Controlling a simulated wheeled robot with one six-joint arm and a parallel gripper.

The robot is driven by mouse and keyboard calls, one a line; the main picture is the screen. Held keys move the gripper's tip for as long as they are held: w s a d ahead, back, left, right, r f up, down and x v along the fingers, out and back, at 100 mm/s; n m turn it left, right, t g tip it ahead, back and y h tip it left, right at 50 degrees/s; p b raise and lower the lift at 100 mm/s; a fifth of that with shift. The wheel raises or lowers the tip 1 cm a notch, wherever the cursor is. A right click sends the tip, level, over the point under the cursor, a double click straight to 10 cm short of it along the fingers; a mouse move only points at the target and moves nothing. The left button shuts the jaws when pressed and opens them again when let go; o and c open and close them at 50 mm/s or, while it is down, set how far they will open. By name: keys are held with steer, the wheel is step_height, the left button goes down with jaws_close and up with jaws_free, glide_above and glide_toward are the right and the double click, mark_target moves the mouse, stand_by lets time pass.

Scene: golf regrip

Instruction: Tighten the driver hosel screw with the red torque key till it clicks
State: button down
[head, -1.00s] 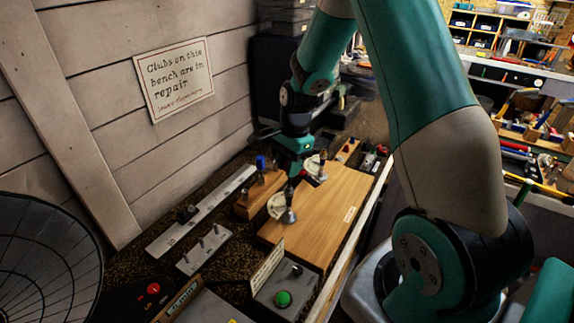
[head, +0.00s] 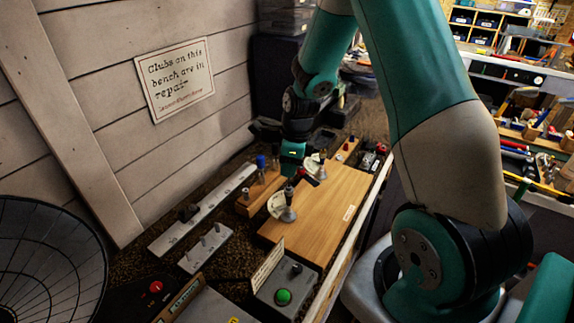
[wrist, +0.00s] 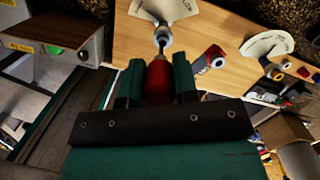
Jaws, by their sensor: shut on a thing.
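My gripper (wrist: 157,84) is shut on the red torque key (wrist: 157,78), its red handle between the two green fingers in the wrist view. The key's thin dark shaft points at a grey metal socket-like part (wrist: 163,36), probably the driver hosel, beside a white fan-shaped piece (wrist: 168,9) on the wooden board (wrist: 120,36). The tip meets or overlaps this part; I cannot tell whether it sits in the screw. In the head view my gripper (head: 291,164) is low over the board's far left edge, and the key is not clear there.
A box with a green button (head: 283,296) stands at the near end. A metal rail (head: 203,208) and a wooden block with a blue-topped tool (head: 261,162) are left of the board.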

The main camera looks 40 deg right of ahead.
steer(key=m, duration=0.5)
steer(key=shift+f+m+t+h, duration=0.1)
steer(key=shift+m+t+h, duration=0.2)
steer(key=shift+m+h, duration=0.1)
steer(key=c, duration=1.1)
jaws_free()
steer(key=shift+o, duration=0.2)
